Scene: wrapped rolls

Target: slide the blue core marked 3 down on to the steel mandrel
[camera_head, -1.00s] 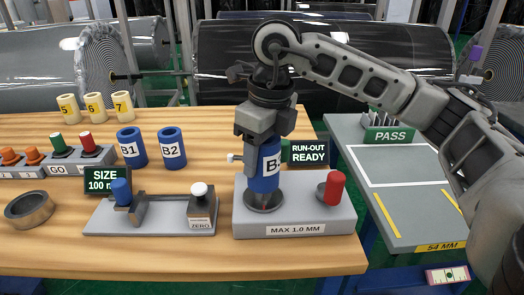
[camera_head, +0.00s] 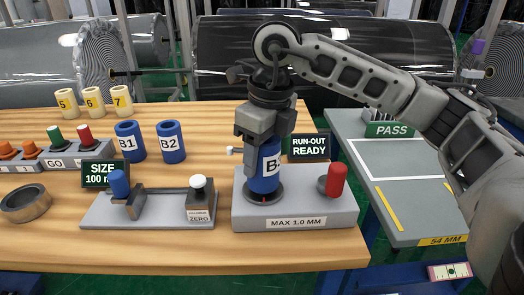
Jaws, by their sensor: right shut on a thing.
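My right gripper (camera_head: 263,120) is shut on the upper part of a blue core (camera_head: 263,184). The core is upright over the grey run-out base (camera_head: 244,214), with its lower end at the dark round flange (camera_head: 276,196). Its white label shows a "B"; the rest of the mark is hidden by the edge of the view of the core. The steel mandrel itself cannot be seen; the core and gripper cover that spot. I cannot tell whether the core touches the flange. My left gripper is not in view.
Blue cores B1 (camera_head: 130,141) and B2 (camera_head: 171,141) stand behind left. A size gauge (camera_head: 160,212) lies left of the base, and a steel ring (camera_head: 25,206) farther left. A red knob (camera_head: 336,180) stands close right of the core. A "RUN-OUT READY" sign (camera_head: 308,147) stands behind.

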